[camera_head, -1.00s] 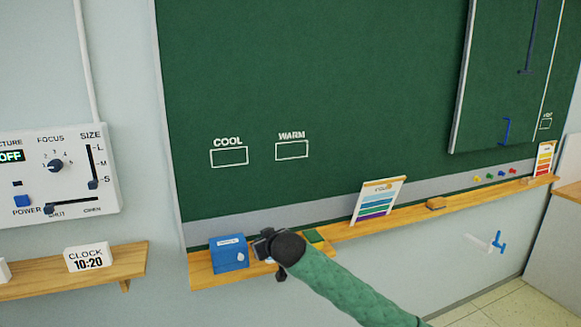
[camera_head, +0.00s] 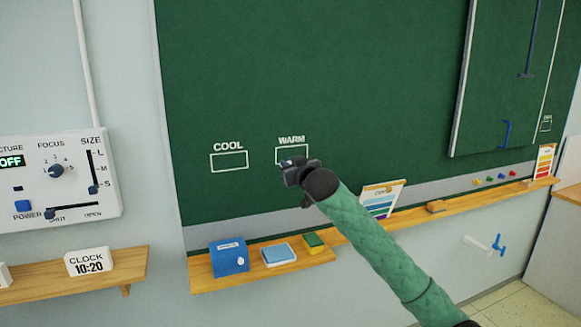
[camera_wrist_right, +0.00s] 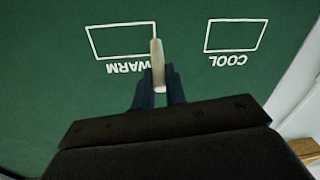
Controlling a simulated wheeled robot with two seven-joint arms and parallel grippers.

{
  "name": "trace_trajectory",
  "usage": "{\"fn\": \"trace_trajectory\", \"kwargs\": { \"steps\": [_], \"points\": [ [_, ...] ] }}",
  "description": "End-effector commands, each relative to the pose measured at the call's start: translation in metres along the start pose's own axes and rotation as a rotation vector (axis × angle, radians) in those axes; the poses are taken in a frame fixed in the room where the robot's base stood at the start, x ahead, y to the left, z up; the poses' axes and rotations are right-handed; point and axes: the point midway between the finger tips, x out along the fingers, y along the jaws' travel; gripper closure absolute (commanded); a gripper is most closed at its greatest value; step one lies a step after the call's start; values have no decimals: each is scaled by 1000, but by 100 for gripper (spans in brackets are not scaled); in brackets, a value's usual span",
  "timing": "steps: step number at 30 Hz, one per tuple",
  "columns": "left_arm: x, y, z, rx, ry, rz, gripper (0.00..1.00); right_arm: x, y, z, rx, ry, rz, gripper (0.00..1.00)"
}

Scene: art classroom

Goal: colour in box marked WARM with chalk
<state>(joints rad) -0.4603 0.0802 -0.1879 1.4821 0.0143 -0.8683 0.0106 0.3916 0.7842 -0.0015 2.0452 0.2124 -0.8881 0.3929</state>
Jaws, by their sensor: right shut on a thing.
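The box marked WARM (camera_head: 300,150) is a white outline on the green chalkboard (camera_head: 330,80); my right gripper hides its lower part in the head view. In the right wrist view the WARM box (camera_wrist_right: 120,41) appears upside down, plain green inside. My right gripper (camera_head: 288,165) is in front of the box's lower left part. It is shut on a pale, off-white chalk stick (camera_wrist_right: 158,66), whose tip overlaps the box's right edge in the wrist view. I cannot tell whether the chalk touches the board. My left gripper is not in view.
The box marked COOL (camera_head: 230,160) is left of WARM, also empty. On the wooden ledge below stand a blue box (camera_head: 228,258), a light blue tray-like item (camera_head: 278,256) and a green-topped sponge (camera_head: 314,242). A colour chart (camera_head: 380,200) stands further right, partly behind my arm.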

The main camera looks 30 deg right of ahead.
Motion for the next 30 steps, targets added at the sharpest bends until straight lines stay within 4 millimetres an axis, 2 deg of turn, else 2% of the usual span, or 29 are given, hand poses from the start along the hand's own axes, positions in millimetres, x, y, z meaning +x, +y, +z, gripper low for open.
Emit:
{"fn": "trace_trajectory", "kwargs": {
  "steps": [5, 15, 23, 30],
  "points": [
    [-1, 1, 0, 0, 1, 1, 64, 18, 1, 0, 1, 0, 0, 100],
    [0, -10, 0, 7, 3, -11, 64, 44, 3, 0, 1, 0, 0, 100],
    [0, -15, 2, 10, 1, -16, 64, 50, 4, 0, 0, -1, -1, 100],
    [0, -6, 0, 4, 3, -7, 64, 50, 4, 1, 0, -1, -1, 100]
  ]
}}
